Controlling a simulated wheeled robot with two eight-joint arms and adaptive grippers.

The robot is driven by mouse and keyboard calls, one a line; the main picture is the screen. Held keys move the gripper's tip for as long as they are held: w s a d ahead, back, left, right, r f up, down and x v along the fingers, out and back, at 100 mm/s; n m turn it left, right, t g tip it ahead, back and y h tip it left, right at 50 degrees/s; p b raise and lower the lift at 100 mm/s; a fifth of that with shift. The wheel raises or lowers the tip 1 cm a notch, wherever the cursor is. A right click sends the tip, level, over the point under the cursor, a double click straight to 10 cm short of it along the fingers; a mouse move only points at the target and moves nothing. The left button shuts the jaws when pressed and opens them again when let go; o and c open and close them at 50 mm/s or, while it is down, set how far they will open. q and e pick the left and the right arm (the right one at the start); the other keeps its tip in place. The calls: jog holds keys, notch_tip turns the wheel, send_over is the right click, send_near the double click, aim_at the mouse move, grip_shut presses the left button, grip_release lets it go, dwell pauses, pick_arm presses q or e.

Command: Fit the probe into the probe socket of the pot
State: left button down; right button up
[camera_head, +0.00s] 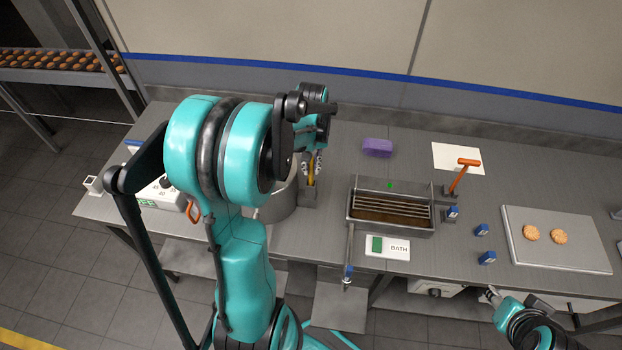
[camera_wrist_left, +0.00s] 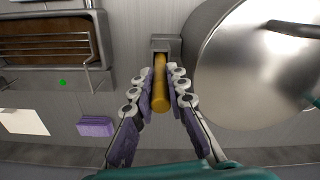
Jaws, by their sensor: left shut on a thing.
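My left gripper (camera_head: 312,170) is shut on the yellow probe (camera_head: 310,178), beside the pot. In the left wrist view the probe (camera_wrist_left: 160,85) lies between both fingers, and its far end meets a grey block (camera_wrist_left: 166,45). I cannot tell how deep it sits there or whether that block belongs to the pot. The steel pot (camera_wrist_left: 245,70) is right of the fingers, with a dark bar over its top. In the head view the pot (camera_head: 278,205) is partly hidden by my left arm. My right gripper (camera_head: 489,296) is at the lower right, too small to read.
A bath (camera_head: 418,229) with a rack stands right of the pot, with a BATH sign in front. A purple block (camera_head: 377,147) lies behind it. A tray (camera_head: 560,256) with two biscuits is at the right. A control box (camera_head: 160,193) sits left of my left arm.

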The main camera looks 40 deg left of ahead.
aim_at(311, 177)
pick_arm(q)
notch_tip(311, 177, down, 5)
jog(key=shift+f+b, duration=0.2)
jog(key=shift+b, duration=0.15)
jog(key=shift+w+a+f, duration=0.1)
jog(key=shift+w+f, duration=0.05)
jog(key=shift+f, duration=0.2)
jog(key=c, duration=1.5)
grip_release()
jog(key=shift+r, duration=0.1)
jog(key=shift+r, duration=0.1)
